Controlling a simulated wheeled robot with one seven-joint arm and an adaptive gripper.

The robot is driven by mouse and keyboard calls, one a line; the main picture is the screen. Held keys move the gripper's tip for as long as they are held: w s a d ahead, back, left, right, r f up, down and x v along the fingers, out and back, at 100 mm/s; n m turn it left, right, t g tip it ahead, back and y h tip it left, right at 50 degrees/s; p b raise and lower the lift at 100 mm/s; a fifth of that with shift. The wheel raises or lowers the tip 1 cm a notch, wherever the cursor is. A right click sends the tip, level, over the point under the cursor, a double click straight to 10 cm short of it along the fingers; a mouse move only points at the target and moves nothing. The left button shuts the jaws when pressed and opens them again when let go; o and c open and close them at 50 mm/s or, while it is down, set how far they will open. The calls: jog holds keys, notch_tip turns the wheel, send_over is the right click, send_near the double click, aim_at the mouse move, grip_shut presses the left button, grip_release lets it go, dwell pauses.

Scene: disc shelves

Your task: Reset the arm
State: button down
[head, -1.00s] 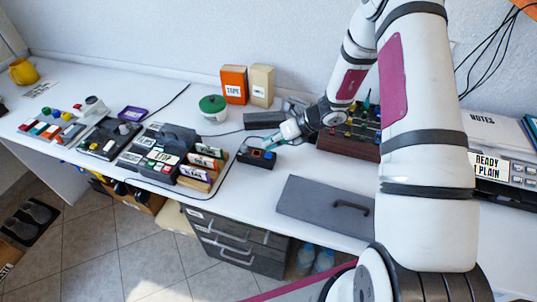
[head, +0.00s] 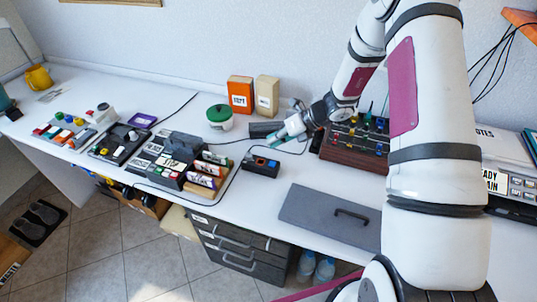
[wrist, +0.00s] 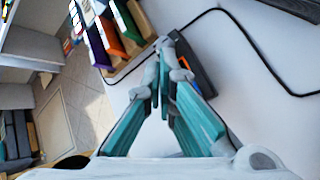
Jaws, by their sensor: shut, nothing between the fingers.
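My arm reaches from the right side of the head view over the white desk (head: 330,175). My gripper (head: 275,140) has teal fingers and is shut and empty, above and behind a small black box with an orange and a blue button (head: 260,167). In the wrist view the fingertips (wrist: 164,48) meet, and the black box (wrist: 197,72) is partly hidden behind them. A gap shows between the gripper and the box in the head view.
A rack of discs (head: 205,178) stands left of the box. A wooden-sided control panel (head: 352,148) and a grey lid with a handle (head: 325,215) lie to the right.

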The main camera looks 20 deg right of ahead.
jog(key=s+a+r+n+g+h, duration=0.1)
jog(key=s+a+r+n, duration=0.1)
jog(key=s+r+n, duration=0.4)
jog(key=s+a+r+n, duration=0.2)
jog(key=r+n, duration=0.3)
jog(key=r, duration=0.3)
jog(key=s+a+r+n+g+h, duration=0.1)
jog(key=s+a+r+n, duration=0.1)
jog(key=s+r+n, duration=0.4)
jog(key=s+d+r+n+t+h, duration=0.1)
jog(key=s+d+r+n+h, duration=0.1)
jog(key=s+r+n, duration=0.3)
jog(key=s+d+r+n+t+h, duration=0.1)
jog(key=s+d+r+n+h, duration=0.2)
jog(key=s+r+n, duration=0.3)
jog(key=shift+s+d+n+h, duration=0.45)
jog(key=shift+s+n, duration=2.05)
jog(key=shift+s, duration=1.7)
jog(key=shift+a, duration=0.1)
